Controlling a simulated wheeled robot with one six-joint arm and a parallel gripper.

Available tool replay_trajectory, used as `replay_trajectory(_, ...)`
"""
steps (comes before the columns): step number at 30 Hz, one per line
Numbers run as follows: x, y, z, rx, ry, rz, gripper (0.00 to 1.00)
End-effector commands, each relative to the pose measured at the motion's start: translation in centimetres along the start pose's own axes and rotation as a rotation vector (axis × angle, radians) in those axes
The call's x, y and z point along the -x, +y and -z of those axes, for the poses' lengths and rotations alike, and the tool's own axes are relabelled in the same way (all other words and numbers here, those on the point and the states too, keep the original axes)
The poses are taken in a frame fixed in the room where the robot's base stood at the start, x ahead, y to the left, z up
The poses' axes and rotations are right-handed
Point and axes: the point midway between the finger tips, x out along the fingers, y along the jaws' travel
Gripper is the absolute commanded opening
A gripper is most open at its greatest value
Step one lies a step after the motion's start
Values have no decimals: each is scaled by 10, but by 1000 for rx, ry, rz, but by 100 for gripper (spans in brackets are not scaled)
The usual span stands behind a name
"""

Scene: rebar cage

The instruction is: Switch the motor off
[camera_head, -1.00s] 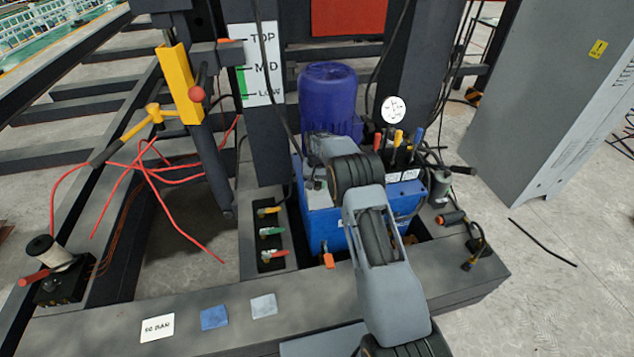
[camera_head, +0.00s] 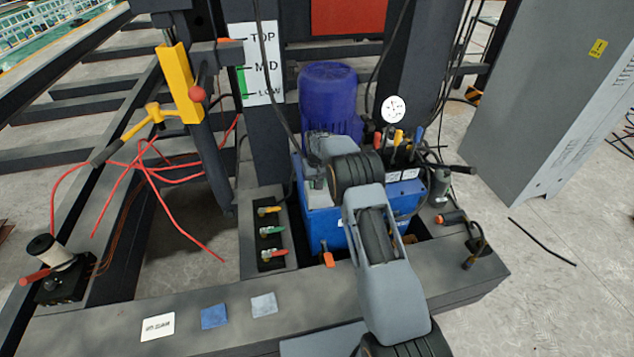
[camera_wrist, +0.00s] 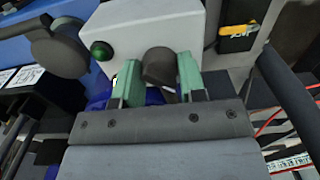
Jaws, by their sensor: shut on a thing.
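The blue motor (camera_head: 327,98) stands upright on the blue power unit (camera_head: 325,228) in the head view. In the wrist view, a light grey switch box (camera_wrist: 140,25) carries a dark rotary knob (camera_wrist: 158,64) and a green button or lamp (camera_wrist: 101,50). My gripper (camera_wrist: 159,75) has its green fingers on both sides of the knob and is shut on it. In the head view my arm hides much of the box and the gripper tips.
Levers with coloured grips (camera_head: 398,138) and a round gauge (camera_head: 393,109) stand right of the motor. Three small valves (camera_head: 271,232) sit left of the unit.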

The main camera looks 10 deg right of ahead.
Motion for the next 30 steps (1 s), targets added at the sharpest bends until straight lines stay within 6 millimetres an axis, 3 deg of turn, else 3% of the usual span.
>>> replay_trajectory(4, 0, 0, 0, 1, 1, 0, 14)
replay_trajectory(5, 0, 0, 0, 1, 1, 0, 40)
replay_trajectory(12, 0, 0, 0, 0, 1, 0, 63)
replay_trajectory(22, 6, 0, 0, -1, 2, 0, 63)
replay_trajectory(30, 54, 0, 1, 0, 4, 0, 63)
